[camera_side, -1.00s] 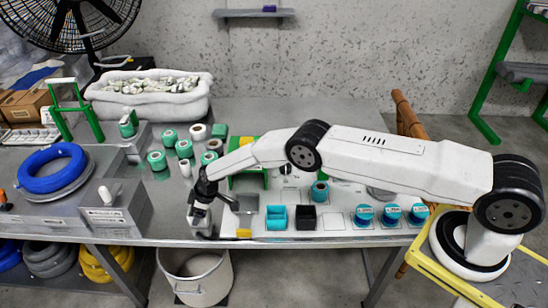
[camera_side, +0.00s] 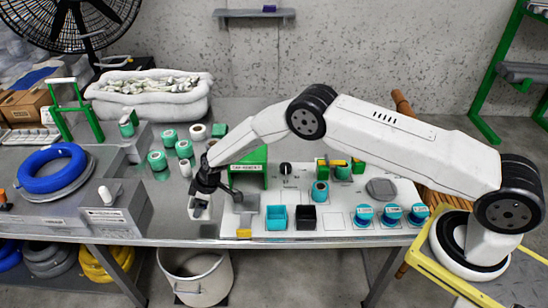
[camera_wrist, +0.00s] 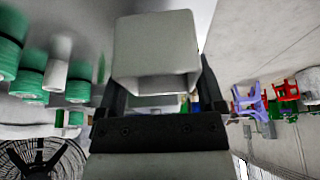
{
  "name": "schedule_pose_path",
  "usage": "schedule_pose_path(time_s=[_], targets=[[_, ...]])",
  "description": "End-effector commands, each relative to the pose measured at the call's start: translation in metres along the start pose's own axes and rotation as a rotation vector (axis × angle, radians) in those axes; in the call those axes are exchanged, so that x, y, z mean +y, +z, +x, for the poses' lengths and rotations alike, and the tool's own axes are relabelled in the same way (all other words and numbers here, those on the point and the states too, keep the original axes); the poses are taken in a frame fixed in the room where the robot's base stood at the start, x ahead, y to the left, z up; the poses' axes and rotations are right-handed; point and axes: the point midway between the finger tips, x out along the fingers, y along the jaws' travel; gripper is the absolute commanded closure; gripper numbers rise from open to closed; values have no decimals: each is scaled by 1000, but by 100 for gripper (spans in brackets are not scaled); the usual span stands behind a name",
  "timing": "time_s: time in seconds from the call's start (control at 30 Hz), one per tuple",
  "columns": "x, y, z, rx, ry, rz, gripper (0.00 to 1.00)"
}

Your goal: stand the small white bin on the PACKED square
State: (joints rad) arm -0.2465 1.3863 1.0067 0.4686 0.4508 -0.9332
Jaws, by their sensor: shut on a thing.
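My gripper (camera_side: 205,191) is shut on the small white bin (camera_side: 199,209) near the table's front edge, left of the white board (camera_side: 250,201). In the wrist view the bin (camera_wrist: 155,45) sits between the two dark fingers (camera_wrist: 158,100), with its open side partly showing. Outlined squares are marked on the board, but I cannot read which one says PACKED. Whether the white bin touches the table is not clear.
Three blue-topped spools (camera_side: 391,215) stand at the board's right. Green spools (camera_side: 157,160) are behind my gripper at left.

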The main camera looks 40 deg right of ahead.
Motion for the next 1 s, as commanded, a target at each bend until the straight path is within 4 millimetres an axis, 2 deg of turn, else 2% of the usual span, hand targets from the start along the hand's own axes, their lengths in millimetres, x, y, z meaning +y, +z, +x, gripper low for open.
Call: schedule_pose_path(time_s=[0.43,1.0], targets=[[-17,11,-50,1,1,0,85],[-49,51,-96,1,0,1,85]])
